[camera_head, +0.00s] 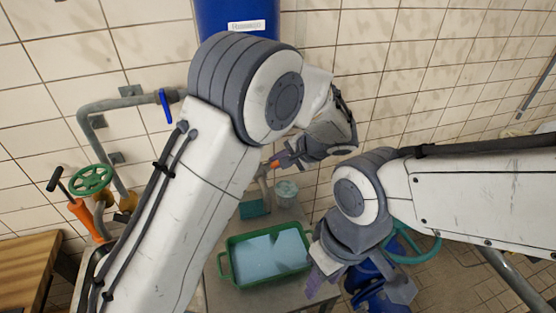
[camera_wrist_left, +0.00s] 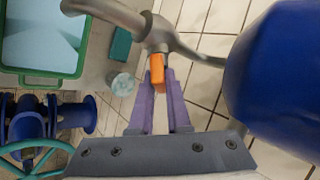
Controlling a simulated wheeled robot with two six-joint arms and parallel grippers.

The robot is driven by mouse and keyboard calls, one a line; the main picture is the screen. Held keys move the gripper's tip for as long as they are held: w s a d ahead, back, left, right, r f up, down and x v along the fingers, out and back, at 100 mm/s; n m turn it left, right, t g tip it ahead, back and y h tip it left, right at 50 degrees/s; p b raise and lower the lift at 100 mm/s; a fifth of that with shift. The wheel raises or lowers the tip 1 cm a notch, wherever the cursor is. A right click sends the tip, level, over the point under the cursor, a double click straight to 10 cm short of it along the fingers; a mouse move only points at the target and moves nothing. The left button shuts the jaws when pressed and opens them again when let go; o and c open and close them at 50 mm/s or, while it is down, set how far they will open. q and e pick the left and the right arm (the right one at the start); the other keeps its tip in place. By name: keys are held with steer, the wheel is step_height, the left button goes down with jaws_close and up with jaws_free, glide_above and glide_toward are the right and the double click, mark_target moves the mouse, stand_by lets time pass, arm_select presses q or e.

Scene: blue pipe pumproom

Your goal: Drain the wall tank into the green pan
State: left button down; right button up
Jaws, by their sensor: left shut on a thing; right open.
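The blue wall tank (camera_head: 238,14) is at the top of the head view, partly hidden by my left arm; its side fills the right of the left wrist view (camera_wrist_left: 285,75). A grey metal tap (camera_wrist_left: 155,35) with an orange lever (camera_wrist_left: 157,73) sits beside it. My left gripper (camera_head: 280,163) is shut on the lever, its purple fingers (camera_wrist_left: 160,80) on both sides of it. The green pan (camera_head: 229,268) stands on a grey table below the tap, with a pale blue, liquid-like surface inside. I see no clear stream. My right gripper (camera_head: 318,285) is open beside the pan's right side.
A teal block (camera_head: 252,209) and a pale round container (camera_head: 286,193) stand behind the pan. A blue valve with a teal handwheel (camera_head: 422,252) is at the lower right. Pipes with a green handwheel (camera_head: 91,180) and a blue lever (camera_head: 165,105) are on the left, near a wooden bench (camera_head: 25,268).

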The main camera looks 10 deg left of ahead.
arm_select(q)
steer(key=m+g+p, duration=0.1)
steer(key=p, duration=0.1)
steer(key=m+h+p, duration=0.1)
steer(key=p, duration=0.1)
steer(key=g+h+p, duration=0.1)
steer(key=p, duration=0.1)
steer(key=shift+s+a+r+m+g, duration=0.2)
steer(key=shift+a+m+g, duration=0.1)
steer(key=shift+m, duration=0.1)
steer(key=shift+d+f+m+g+h+p, duration=0.1)
steer(key=shift+f+m+g+h+p, duration=0.15)
steer(key=shift+m+g+h+p, duration=0.8)
steer(key=shift+n+t+y+p, duration=0.35)
steer(key=shift+n+y, duration=0.1)
steer(key=c, duration=0.9)
jaws_free()
steer(key=shift+w, duration=0.1)
